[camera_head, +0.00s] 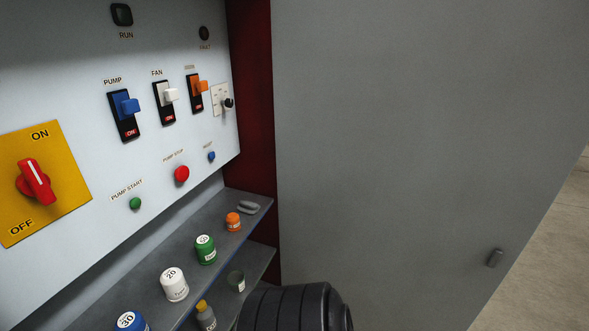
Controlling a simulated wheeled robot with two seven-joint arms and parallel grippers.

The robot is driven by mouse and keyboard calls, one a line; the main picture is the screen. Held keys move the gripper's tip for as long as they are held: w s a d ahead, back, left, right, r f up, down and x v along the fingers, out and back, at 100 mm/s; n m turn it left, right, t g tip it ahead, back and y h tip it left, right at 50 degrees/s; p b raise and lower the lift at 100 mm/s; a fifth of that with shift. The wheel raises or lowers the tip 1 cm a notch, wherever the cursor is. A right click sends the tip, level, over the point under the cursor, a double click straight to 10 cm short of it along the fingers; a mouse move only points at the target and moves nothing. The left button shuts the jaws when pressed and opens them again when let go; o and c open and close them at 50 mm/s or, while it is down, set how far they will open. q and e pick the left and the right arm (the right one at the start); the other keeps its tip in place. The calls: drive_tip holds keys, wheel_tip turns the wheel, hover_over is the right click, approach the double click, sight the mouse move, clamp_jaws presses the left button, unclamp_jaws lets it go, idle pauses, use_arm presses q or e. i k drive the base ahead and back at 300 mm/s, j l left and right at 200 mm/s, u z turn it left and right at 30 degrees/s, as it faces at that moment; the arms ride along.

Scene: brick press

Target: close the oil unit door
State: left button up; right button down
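The oil unit door (410,140) is a large flat grey panel filling the right of the view. It stands open, with its near edge beside the dark red frame (252,100) of the unit. The unit's inside, with a pale control panel (60,80), lies uncovered at the left. Neither gripper's fingers show in this view.
Grey shelves (205,275) below the panel hold several small jars, including a white one (174,284) and a green one (205,250). A red rotary switch (34,182) sticks out at the left. Bare floor (555,255) shows beyond the door at the right.

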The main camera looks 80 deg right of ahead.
sight(417, 142)
drive_tip(key=z, duration=3.4)
